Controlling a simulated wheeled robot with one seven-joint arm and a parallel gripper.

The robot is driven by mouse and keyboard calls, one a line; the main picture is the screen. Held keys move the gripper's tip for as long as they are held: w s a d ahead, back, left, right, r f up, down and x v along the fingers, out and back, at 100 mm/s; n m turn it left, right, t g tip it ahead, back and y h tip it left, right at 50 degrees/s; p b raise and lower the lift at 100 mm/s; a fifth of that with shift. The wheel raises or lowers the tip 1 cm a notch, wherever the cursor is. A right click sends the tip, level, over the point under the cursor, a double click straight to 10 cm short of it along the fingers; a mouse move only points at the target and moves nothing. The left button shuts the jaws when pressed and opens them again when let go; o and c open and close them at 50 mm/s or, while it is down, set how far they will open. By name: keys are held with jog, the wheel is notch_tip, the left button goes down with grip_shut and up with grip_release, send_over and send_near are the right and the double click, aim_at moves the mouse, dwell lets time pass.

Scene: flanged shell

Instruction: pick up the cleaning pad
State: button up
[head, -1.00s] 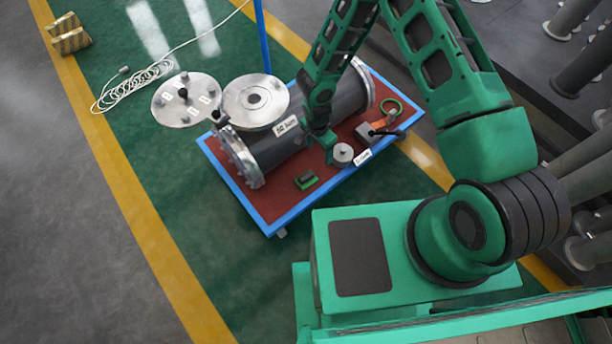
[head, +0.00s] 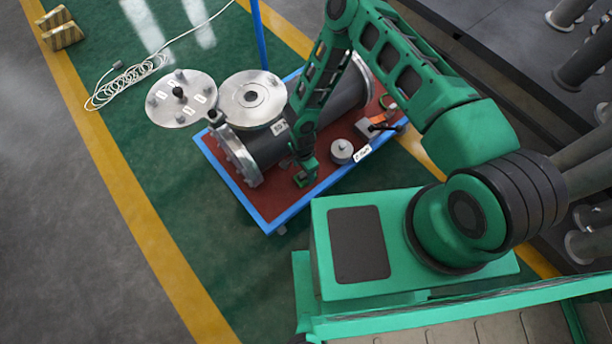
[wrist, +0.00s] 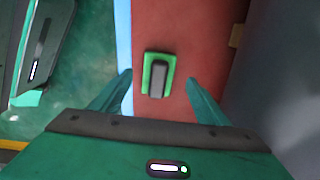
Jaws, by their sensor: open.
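The cleaning pad (wrist: 147,72) is a small green pad with a dark grey grip on top. In the wrist view it lies flat on the red top of the cart, ahead of my gripper (wrist: 158,85) and between the lines of its two fingers. The fingers are apart with nothing between them. In the head view my gripper (head: 304,178) is low over the front left part of the cart top and hides the pad. Whether the fingers are level with the pad cannot be told.
The cart (head: 268,206) has a blue rim. A large grey flanged shell (head: 262,148) lies along its back, close beside my gripper. A round metal piece (head: 342,151) stands to the right. Two metal discs (head: 181,98) (head: 252,97) are at the left.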

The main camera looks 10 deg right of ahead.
aim_at(305, 175)
jog(key=shift+w+d+f, duration=0.1)
jog(key=shift+d+f, duration=0.1)
jog(key=shift+f, duration=1.1)
jog(key=shift+w+d+f, duration=0.1)
jog(key=shift+d+f, duration=0.05)
jog(key=shift+f, duration=1.1)
jog(key=c, duration=1.2)
